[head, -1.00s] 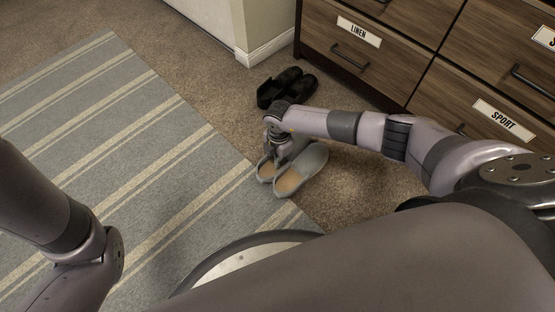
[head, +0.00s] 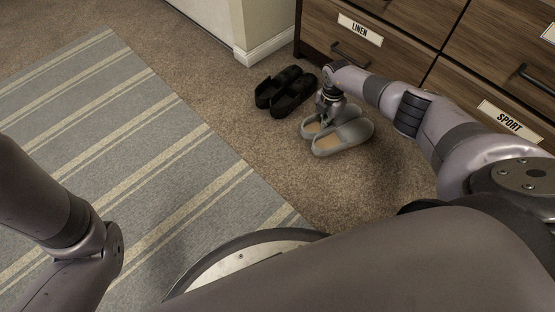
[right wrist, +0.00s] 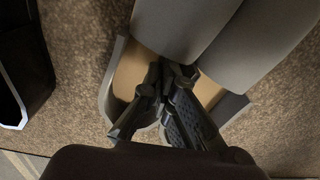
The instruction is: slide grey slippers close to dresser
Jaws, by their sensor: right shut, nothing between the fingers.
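The grey slippers (head: 345,138) stand side by side on the brown carpet in the head view, toes pointing right, between the rug and the dresser (head: 410,75). The exact contact is hidden. My left arm shows at the left of the head view, but its gripper is out of the picture.
A pair of black shoes (head: 285,91) stands just left of the grey slippers, close to the dresser; one also shows in the right wrist view (right wrist: 12,100). A striped rug (head: 120,150) covers the left floor. A white wall corner (head: 240,30) stands behind. Carpet right of the slippers is clear.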

